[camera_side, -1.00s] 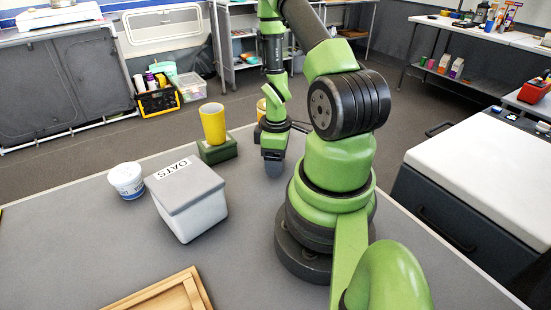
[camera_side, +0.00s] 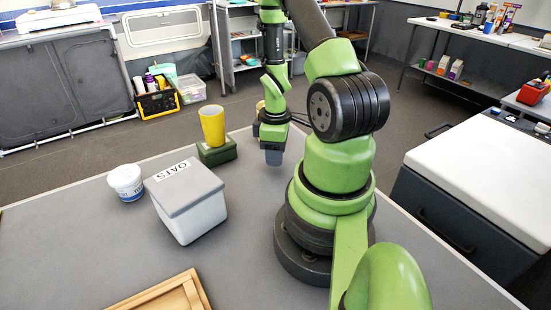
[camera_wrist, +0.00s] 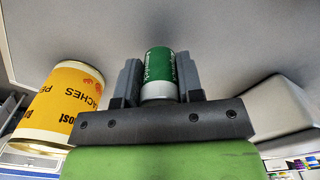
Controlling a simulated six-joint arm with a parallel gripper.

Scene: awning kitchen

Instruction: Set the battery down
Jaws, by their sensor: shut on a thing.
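My gripper (camera_side: 273,157) points down over the far part of the grey table (camera_side: 100,235), left of my arm's base in the side view. In the wrist view my gripper (camera_wrist: 158,78) has its two grey fingers on either side of a battery (camera_wrist: 159,66), green with a pale silver band at its near end. The fingers are shut on it. The battery cannot be made out in the side view, and whether it touches the table cannot be told.
A grey-lidded OATS box (camera_side: 187,200), a white tub (camera_side: 126,182) and a wooden tray (camera_side: 165,297) are nearer. A yellow peaches can (camera_wrist: 62,105) shows in the wrist view.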

